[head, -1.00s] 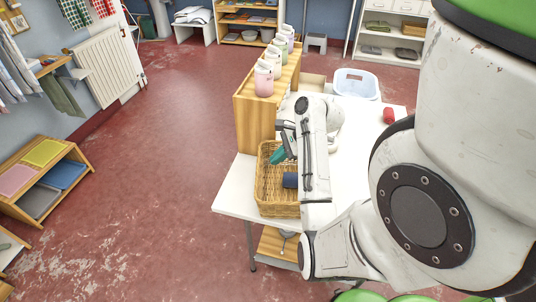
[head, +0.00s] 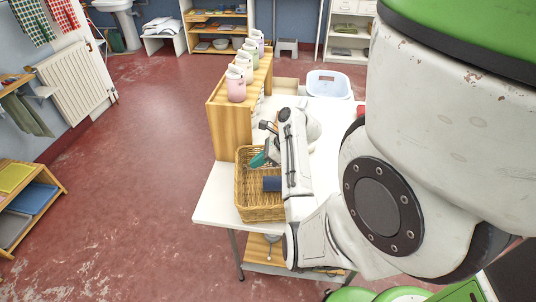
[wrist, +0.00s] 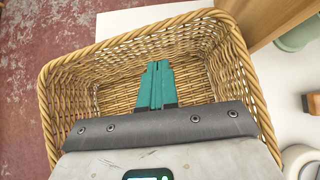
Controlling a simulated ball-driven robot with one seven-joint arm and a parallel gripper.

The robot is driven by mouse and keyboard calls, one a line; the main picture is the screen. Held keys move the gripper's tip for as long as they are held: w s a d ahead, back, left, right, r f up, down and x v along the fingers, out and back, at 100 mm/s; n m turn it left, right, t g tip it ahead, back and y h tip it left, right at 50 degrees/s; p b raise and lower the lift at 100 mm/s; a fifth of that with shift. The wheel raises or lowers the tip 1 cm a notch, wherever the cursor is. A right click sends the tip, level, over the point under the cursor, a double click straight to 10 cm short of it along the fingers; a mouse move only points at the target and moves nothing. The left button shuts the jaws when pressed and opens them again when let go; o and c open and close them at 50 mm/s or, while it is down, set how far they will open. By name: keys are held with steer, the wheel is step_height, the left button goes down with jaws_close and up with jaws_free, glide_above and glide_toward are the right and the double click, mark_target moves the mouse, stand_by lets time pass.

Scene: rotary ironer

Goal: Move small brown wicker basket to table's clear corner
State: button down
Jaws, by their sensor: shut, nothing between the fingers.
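The small brown wicker basket (head: 244,196) stands on the white table (head: 212,200), near its front left corner and in front of the wooden shelf unit. My gripper (head: 258,159) is over the basket in the head view, with the arm covering the basket's right side. In the wrist view, the teal fingers (wrist: 155,66) are shut together and empty. They point into the basket (wrist: 75,85), whose woven floor and far wall show around them. The near part of the basket is hidden by my gripper's body. I cannot tell whether the fingers touch the basket.
A wooden shelf unit (head: 230,128) with several pastel jugs (head: 236,88) on top stands just behind the basket. A pale blue tub (head: 328,84) is at the table's back. White rolls (wrist: 300,160) lie right of the basket. Bare tabletop shows at the front left corner.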

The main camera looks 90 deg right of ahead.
mark_target(237, 166)
steer(key=w, duration=0.2)
steer(key=shift+w, duration=0.3)
steer(key=shift+w+f+p, duration=0.1)
steer(key=shift+w+p, duration=0.2)
steer(key=shift+w, duration=0.45)
steer(key=shift+w, duration=0.1)
steer(key=w+p, duration=0.3)
steer(key=w, duration=0.4)
steer(key=shift+w, duration=0.3)
